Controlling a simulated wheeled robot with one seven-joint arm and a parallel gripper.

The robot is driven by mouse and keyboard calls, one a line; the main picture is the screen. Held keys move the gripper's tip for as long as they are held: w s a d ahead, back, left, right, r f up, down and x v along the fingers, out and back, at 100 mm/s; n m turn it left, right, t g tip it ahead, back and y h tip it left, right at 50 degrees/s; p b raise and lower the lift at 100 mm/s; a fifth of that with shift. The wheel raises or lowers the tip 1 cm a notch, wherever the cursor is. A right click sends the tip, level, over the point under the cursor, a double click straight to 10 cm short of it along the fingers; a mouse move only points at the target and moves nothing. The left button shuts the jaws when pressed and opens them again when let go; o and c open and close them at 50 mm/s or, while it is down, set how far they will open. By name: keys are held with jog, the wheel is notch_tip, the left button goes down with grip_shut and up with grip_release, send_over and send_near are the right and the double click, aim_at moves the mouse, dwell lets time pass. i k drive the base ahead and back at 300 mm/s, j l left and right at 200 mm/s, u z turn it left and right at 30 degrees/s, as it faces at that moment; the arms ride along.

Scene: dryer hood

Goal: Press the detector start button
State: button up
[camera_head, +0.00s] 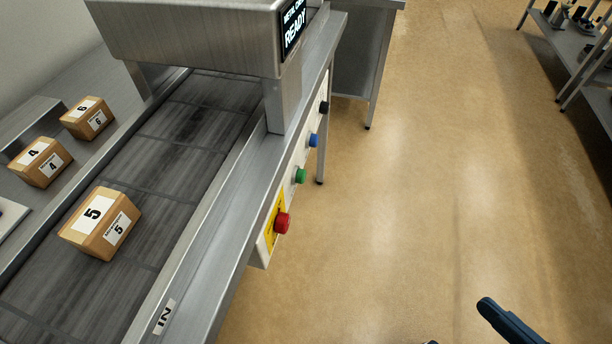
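A white control panel (268,247) is on the right side of the conveyor machine. Its buttons run in a row: a red mushroom button (282,223) on a yellow plate nearest, then a green button (300,176), a blue button (313,140) and a black one (323,107). No label naming the start button is readable. The detector's display (293,24) reads "READY". My gripper (460,323) is at the bottom edge, right of the panel and apart from it. One dark blue finger and a small dark tip show with a gap between them; the rest is cut off.
A box marked 5 (100,223) sits on the dark belt (155,205) before the detector hood (190,40). Boxes marked 4 (40,162) and 6 (87,118) stand left of it. Shelving (575,45) is at the upper right. The floor (430,190) between is clear.

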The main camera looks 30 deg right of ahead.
aim_at(300, 178)
jog(key=k+l+u, duration=0.1)
jog(key=l+u, duration=0.2)
jog(key=u, duration=0.15)
jog(key=k+l+u, duration=0.1)
jog(key=l+u, duration=0.15)
jog(key=u, duration=0.2)
jog(key=k+l+u, duration=0.2)
jog(key=u, duration=0.25)
